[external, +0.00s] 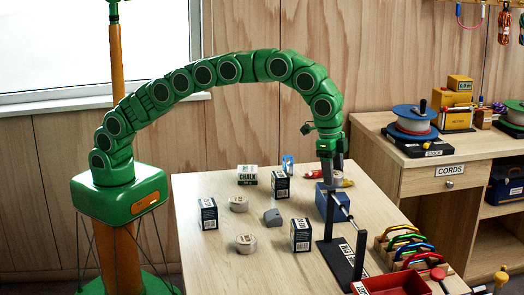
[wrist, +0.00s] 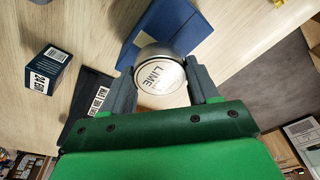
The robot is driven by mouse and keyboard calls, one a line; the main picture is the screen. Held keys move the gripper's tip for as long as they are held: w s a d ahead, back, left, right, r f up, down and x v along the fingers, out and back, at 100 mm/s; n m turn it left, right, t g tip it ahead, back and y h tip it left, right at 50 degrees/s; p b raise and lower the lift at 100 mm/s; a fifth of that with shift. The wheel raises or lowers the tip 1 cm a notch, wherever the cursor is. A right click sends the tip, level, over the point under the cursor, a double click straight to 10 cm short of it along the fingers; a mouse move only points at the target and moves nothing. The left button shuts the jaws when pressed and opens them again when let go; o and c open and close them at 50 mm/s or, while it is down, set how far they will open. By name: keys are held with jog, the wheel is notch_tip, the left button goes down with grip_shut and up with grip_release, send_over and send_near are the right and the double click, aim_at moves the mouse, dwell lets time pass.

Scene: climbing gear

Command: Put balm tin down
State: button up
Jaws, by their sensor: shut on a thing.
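The balm tin (wrist: 160,80) is a round silver tin with a white lid reading "LIME". In the wrist view it sits between the two fingers of my gripper (wrist: 165,82), which is shut on it. In the external view my gripper (external: 329,177) points down above the right part of the table, over a blue box (external: 322,205). The tin cannot be made out there. In the wrist view the blue box (wrist: 143,27) lies beyond the tin; the gap between them is hard to judge.
Small dark boxes (external: 301,235) and round tins (external: 246,243) stand on the table (external: 225,270) to the left. A black stand (external: 340,262) with a rod is close in front. Coloured carabiners (external: 405,245) and a red tray (external: 398,284) are at the front right.

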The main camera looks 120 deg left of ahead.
jog(key=shift+f, duration=1)
jog(key=shift+f, duration=0.15)
jog(key=o, duration=1.1)
jog(key=r, duration=0.3)
jog(key=s+r, duration=0.1)
jog(key=r, duration=0.6)
jog(key=shift+s+r, duration=0.25)
jog(key=shift+r, duration=0.1)
jog(key=shift+s+r, duration=0.15)
jog(key=shift+r, duration=0.6)
